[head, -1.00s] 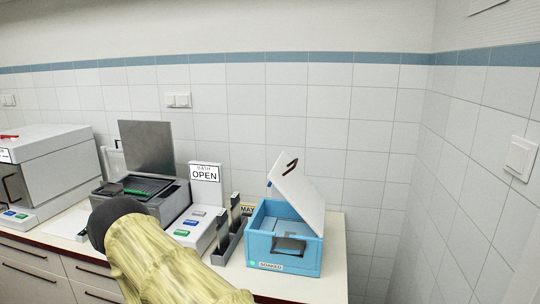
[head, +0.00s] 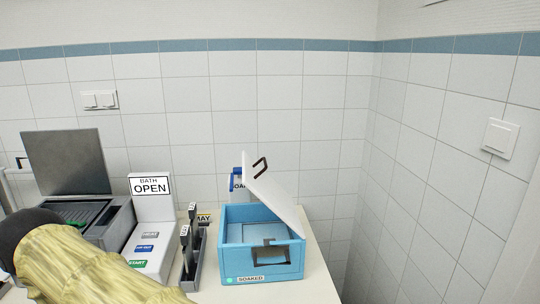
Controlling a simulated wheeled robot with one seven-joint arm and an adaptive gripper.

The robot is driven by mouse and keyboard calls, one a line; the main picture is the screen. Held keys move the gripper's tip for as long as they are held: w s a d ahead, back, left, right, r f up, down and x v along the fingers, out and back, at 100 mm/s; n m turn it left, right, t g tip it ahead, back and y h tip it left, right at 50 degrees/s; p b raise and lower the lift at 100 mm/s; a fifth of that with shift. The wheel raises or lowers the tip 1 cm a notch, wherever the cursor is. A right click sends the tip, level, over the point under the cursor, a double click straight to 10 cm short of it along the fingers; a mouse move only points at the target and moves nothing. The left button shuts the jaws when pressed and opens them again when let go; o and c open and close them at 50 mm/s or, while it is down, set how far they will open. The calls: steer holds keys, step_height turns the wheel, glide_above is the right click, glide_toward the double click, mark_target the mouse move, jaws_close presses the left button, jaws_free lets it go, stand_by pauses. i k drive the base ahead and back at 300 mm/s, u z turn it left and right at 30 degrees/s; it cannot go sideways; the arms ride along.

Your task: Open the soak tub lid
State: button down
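The soak tub (head: 263,262) is a light blue box labelled "SOAKED" near the right end of the counter. Its white lid (head: 275,205) stands raised and tilted at the tub's right side, with a dark handle (head: 261,167) near its upper edge. The tub's inside shows from above, with a dark, roughly rectangular shape at its front. My arm, in a yellowish cover, enters at the lower left, apart from the tub. My gripper's fingers are not in view.
Left of the tub are a narrow grey rack (head: 194,255) with upright dark pieces and a button panel (head: 146,240) below a "BATH OPEN" sign (head: 150,187). A grey bath unit with a raised lid (head: 66,163) stands further left. A tiled wall closes the right side.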

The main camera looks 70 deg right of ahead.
mark_target(255, 178)
steer(key=z, duration=1.65)
